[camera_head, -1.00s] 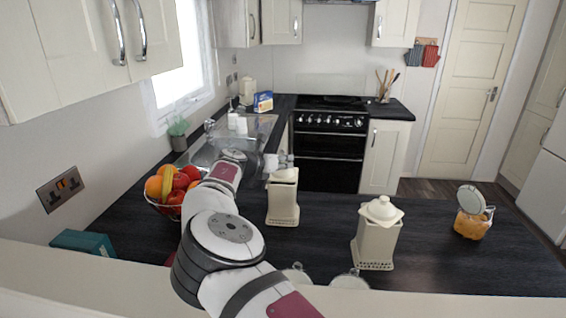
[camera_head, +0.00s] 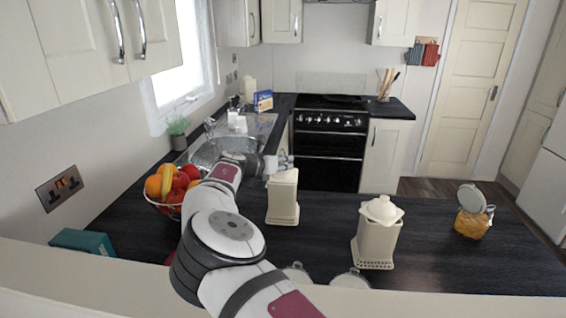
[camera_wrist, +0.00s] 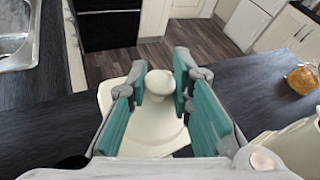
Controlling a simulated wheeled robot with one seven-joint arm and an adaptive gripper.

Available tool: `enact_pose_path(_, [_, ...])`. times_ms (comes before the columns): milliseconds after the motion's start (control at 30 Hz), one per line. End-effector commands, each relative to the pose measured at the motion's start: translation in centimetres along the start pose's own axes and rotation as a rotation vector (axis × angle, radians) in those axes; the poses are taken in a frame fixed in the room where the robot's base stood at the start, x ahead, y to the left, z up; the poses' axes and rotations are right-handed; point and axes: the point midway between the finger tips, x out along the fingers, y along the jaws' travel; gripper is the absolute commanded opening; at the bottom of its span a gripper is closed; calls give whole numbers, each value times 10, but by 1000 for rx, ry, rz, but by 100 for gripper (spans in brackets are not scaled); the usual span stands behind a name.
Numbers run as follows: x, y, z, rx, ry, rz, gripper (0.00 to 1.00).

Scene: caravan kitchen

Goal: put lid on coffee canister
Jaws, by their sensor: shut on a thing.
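The left cream canister (camera_head: 283,208) stands upright on the dark counter, with a slanted cream shape at its top. My gripper (camera_head: 284,162) is just above and behind that top. In the wrist view, my gripper's teal fingers (camera_wrist: 160,84) are shut on the round knob of a cream lid (camera_wrist: 152,132). The lid is over the canister's top; whether it sits flush is hidden. A second cream canister (camera_head: 377,240) stands to the right with its knobbed lid on. Its edge shows at the right of the wrist view (camera_wrist: 298,148).
A fruit bowl (camera_head: 172,207) is left of my arm, with a teal box (camera_head: 83,241) nearer. An orange-filled jar (camera_head: 472,224) with its lid raised stands far right. Two round tops (camera_head: 349,281) show at the counter's near edge. Counter between the right canister and jar is clear.

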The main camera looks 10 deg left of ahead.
Motion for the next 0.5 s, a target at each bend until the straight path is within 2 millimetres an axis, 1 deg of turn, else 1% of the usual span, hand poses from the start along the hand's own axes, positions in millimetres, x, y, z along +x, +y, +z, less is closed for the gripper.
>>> enact_pose_path(167, [1, 1, -3, -1, 0, 0, 0])
enact_pose_path(200, [1, 1, -3, -1, -1, 0, 25])
enact_pose_path(233, [1, 1, -3, -1, -1, 0, 29])
enact_pose_path(500, [1, 1, -3, -1, 0, 0, 29])
